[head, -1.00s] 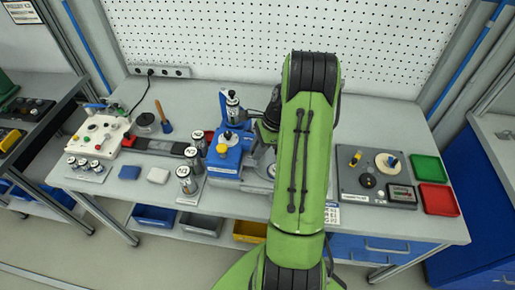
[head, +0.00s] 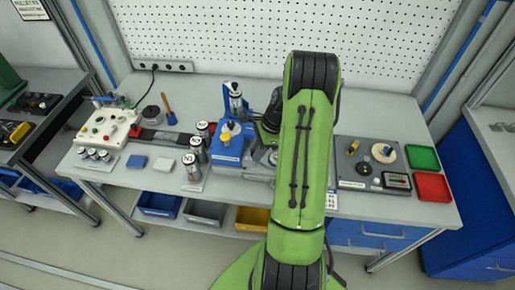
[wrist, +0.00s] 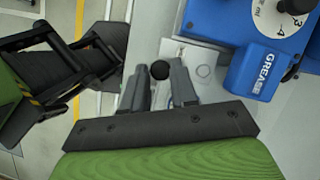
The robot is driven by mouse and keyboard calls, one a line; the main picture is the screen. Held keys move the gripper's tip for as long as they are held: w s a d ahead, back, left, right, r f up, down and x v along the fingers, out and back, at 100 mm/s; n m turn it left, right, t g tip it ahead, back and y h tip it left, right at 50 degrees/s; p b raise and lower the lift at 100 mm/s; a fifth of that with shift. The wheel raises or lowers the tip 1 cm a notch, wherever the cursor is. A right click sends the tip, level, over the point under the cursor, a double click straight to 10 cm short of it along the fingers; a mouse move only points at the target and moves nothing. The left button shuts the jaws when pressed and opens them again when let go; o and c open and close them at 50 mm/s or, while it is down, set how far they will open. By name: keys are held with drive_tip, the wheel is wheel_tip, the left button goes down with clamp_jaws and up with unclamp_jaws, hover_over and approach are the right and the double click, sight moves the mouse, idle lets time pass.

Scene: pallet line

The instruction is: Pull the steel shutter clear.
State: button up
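In the wrist view, a pale steel-coloured plate (wrist: 204,57) with a ring mark lies beside the blue grease unit; I take it for the shutter, but cannot be sure. A round black knob (wrist: 160,70) shows at its left side. My gripper (wrist: 160,80) is open, with one finger on each side of the knob and small gaps visible. Whether the fingers touch it is unclear. The blue grease unit (wrist: 258,70) is right of the gripper; it also shows in the head view (head: 229,153). There, my green arm hides the gripper and most of the plate.
A white control box (head: 105,124) and several numbered canisters stand left of the grease unit. A grey instrument panel (head: 346,177), a green tray (head: 422,158) and a red tray (head: 433,187) are at right.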

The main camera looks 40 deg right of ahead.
drive_tip(key=shift+o, duration=0.4)
drive_tip(key=shift+a, duration=0.25)
drive_tip(key=shift+d+r, duration=0.15)
drive_tip(key=shift+d, duration=0.05)
drive_tip(key=p+v, duration=0.2)
drive_tip(key=v, duration=1.3)
drive_tip(key=shift+r, duration=0.25)
drive_tip(key=shift+s+a, duration=0.1)
